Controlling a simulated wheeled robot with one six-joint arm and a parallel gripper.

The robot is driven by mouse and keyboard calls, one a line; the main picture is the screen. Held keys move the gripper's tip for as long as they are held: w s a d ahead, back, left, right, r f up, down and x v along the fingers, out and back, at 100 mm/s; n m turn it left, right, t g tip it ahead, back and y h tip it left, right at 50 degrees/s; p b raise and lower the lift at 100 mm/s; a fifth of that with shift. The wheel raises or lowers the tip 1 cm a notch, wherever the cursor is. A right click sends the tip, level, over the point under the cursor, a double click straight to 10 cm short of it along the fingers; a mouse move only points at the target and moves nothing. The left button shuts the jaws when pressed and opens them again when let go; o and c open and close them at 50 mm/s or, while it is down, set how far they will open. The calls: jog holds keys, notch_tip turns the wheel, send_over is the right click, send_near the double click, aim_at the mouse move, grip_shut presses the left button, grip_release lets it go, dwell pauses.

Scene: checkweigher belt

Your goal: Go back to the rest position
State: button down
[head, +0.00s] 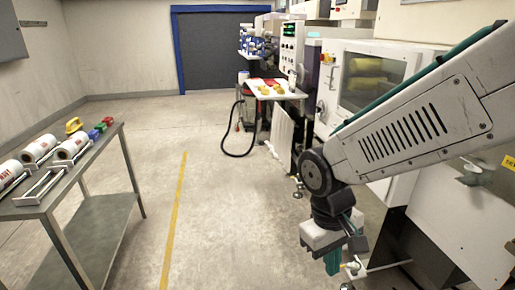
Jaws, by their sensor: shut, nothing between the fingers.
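My gripper (333,262) hangs at the end of my arm in the lower right of the head view. It points down over the floor, in front of the white machines. Its teal fingers look close together, with nothing visible between them. The arm reaches in from the right edge and hides part of the machine behind it. The gripper is apart from the table on the left and the bench at the back.
A metal table (75,195) on the left bears white rolls (40,148) and small coloured items. A white machine (372,75) with a window stands on the right. A bench (275,92) with yellow items stands farther back, a black hose (236,152) beside it. The middle floor is clear.

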jog(key=s+d+r+m+t+y, duration=0.1)
jog(key=s+d+r+m+t, duration=0.1)
jog(key=s+d+r+m, duration=0.3)
jog(key=s+d+r, duration=0.4)
jog(key=d+r, duration=0.2)
jog(key=d, duration=0.1)
jog(key=shift+s+r+t+y, duration=0.3)
jog(key=shift+s+t, duration=0.1)
